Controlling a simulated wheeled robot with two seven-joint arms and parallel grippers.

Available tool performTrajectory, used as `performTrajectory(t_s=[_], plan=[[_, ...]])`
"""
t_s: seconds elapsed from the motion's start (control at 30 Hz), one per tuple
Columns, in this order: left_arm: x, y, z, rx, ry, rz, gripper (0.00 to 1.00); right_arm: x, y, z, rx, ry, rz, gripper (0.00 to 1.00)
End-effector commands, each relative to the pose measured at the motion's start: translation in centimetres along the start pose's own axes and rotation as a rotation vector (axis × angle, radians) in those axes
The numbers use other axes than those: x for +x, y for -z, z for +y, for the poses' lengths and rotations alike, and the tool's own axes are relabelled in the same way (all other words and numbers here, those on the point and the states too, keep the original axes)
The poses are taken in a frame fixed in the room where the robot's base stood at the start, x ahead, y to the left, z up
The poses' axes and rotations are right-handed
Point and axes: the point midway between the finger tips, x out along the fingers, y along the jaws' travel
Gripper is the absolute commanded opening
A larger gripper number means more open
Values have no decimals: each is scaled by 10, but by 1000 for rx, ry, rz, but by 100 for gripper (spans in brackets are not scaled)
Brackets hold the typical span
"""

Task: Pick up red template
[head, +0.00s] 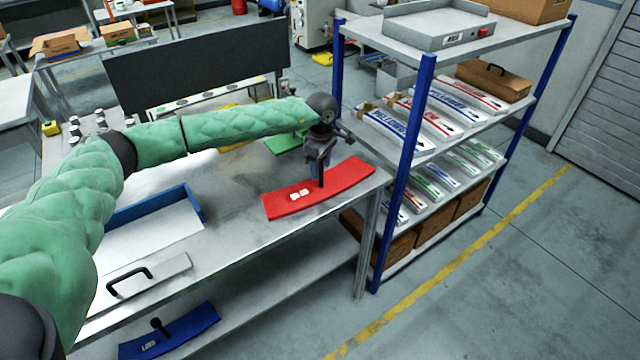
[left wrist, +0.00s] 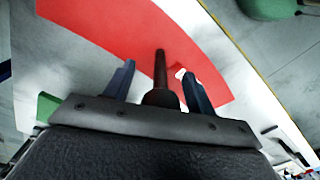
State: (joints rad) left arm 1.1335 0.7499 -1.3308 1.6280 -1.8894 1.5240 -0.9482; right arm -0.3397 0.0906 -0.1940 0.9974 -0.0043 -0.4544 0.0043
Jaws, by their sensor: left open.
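The red template (head: 345,181) is a curved flat plate with white marks, lying on the metal table near its right end. Its upright dark handle (head: 321,178) stands near the plate's middle. My left gripper (head: 318,160) is above the plate at the handle. In the left wrist view the red template (left wrist: 110,22) fills the upper part. The handle (left wrist: 160,70) stands between the two blue fingers of my left gripper (left wrist: 160,82), with a gap on each side. The fingers are open. My right gripper is out of view.
A green template (head: 286,143) lies behind the red one. A blue tray (head: 190,200) and a grey plate with a handle (head: 165,275) are on the table at left. A blue template (head: 185,328) lies on the lower shelf. A blue-posted rack (head: 402,185) stands close at right.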

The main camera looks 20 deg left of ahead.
Motion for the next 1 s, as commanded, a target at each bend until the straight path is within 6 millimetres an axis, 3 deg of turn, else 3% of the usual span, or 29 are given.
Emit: performTrajectory(t_s=[0.13,0.17,0.43,1.0], plan=[[0,0,0,0,0,0,55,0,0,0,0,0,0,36],[0,0,0,0,0,0,51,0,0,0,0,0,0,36],[0,0,0,-1,0,0,0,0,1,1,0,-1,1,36],[-8,0,1,-1,-4,-1,0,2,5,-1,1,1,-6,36]])
